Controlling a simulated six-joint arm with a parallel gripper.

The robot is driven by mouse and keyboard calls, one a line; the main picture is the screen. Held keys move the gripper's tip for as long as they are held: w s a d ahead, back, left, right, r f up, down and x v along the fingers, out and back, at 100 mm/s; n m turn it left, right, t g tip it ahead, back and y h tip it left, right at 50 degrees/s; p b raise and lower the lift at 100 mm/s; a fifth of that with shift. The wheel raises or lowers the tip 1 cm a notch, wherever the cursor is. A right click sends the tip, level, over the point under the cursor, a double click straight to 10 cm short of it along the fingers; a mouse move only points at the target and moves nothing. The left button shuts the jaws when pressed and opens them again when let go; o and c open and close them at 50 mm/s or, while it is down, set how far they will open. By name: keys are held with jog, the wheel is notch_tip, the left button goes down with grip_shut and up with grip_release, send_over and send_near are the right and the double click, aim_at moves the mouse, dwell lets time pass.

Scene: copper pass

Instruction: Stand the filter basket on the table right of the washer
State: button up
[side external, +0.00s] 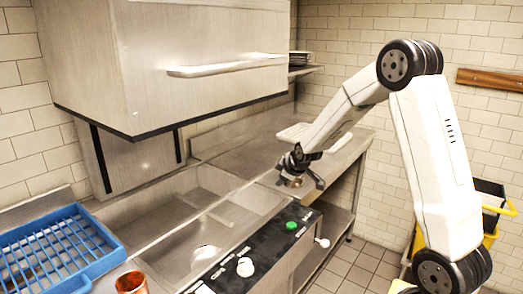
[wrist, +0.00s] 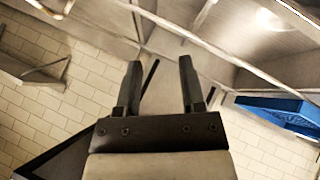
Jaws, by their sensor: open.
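My gripper (side external: 299,181) is open above the front right edge of the washer (side external: 250,255), close to the table on its right (side external: 345,152). In the wrist view its two dark fingers (wrist: 161,66) stand apart with nothing between them. A small brownish patch shows by the fingers in the side view; I cannot tell whether it is part of the gripper or something behind it. No filter basket can be made out for certain. A pale rounded shape (side external: 205,254) shows in the washer's basin; I cannot tell what it is. The washer's hood (side external: 190,60) is raised.
A blue rack (side external: 55,250) lies on the left counter, and it also shows in the wrist view (wrist: 285,108). A copper cup (side external: 131,283) stands near it. A pale flat thing (side external: 293,132) lies toward the back of the right table. A yellow cart (side external: 492,205) stands at far right.

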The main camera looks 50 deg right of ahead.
jog(key=s+a+f+m+g+y, duration=0.2)
jog(key=s+a, duration=0.7)
jog(key=a, duration=0.2)
jog(key=s+a+f+m+g+y, duration=0.1)
jog(key=s+a+m+g+y, duration=0.1)
jog(key=s+a, duration=0.7)
jog(key=a+g, duration=0.1)
jog(key=a, duration=0.2)
jog(key=shift+f, duration=0.35)
